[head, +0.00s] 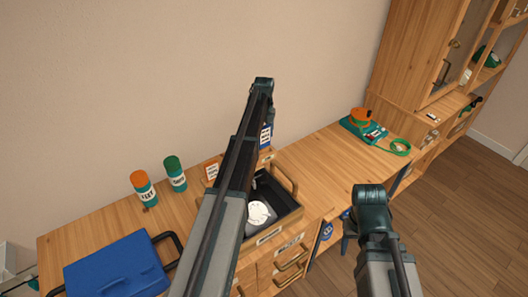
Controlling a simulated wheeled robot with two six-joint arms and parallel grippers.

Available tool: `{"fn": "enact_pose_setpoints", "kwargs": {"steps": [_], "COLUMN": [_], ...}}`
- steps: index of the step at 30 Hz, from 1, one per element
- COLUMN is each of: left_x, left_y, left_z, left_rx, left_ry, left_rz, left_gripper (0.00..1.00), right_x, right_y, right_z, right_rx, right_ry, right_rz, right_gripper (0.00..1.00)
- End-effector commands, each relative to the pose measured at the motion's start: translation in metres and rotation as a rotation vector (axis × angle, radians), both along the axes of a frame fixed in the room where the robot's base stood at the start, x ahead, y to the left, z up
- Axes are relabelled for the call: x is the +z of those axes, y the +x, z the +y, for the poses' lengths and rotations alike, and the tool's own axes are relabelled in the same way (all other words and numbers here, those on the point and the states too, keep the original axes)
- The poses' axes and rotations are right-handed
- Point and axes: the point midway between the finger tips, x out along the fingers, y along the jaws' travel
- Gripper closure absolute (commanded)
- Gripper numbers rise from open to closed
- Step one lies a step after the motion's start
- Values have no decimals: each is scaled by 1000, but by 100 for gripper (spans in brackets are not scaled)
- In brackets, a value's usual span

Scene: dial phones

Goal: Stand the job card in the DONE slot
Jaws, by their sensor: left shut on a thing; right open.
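My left arm rises through the middle of the head view, and its far end bends down behind the dark link. My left gripper (269,117) is mostly hidden there. Just below it shows a small dark blue thing with a white printed face, which looks like the job card (266,135). It is over or in front of a wooden holder (265,155); I cannot tell whether they touch. A white label with orange print (211,172) stands left of the arm; its words are unreadable.
A black tray (292,215) with a white dial sits on the desk in front of the holder. A green-capped can (175,174), an orange-capped can (144,188) and a blue case (115,268) are at left. An orange and teal device (362,126) stands right. The desk between is clear.

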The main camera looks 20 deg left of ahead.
Motion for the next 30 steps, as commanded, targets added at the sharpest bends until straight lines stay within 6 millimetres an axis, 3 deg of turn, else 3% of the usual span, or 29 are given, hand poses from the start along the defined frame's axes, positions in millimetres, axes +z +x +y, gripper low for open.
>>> {"fn": "enact_pose_setpoints", "kwargs": {"steps": [1, 2, 11, 21, 30], "left_x": [-16, -19, -25, -61, -59], "left_y": [0, 0, 0, 0, 0], "left_z": [0, 0, 0, 0, 0], "left_rx": [0, 0, 0, 0, 0], "left_ry": [0, 0, 0, 0, 0], "left_rz": [0, 0, 0, 0, 0], "left_gripper": [93, 93, 93, 93, 93], "right_x": [-16, -19, -25, -61, -59], "right_y": [0, 0, 0, 0, 0], "right_z": [0, 0, 0, 0, 0], "right_rx": [0, 0, 0, 0, 0], "right_ry": [0, 0, 0, 0, 0], "right_rz": [0, 0, 0, 0, 0], "right_gripper": [44, 44, 44, 44, 44]}}
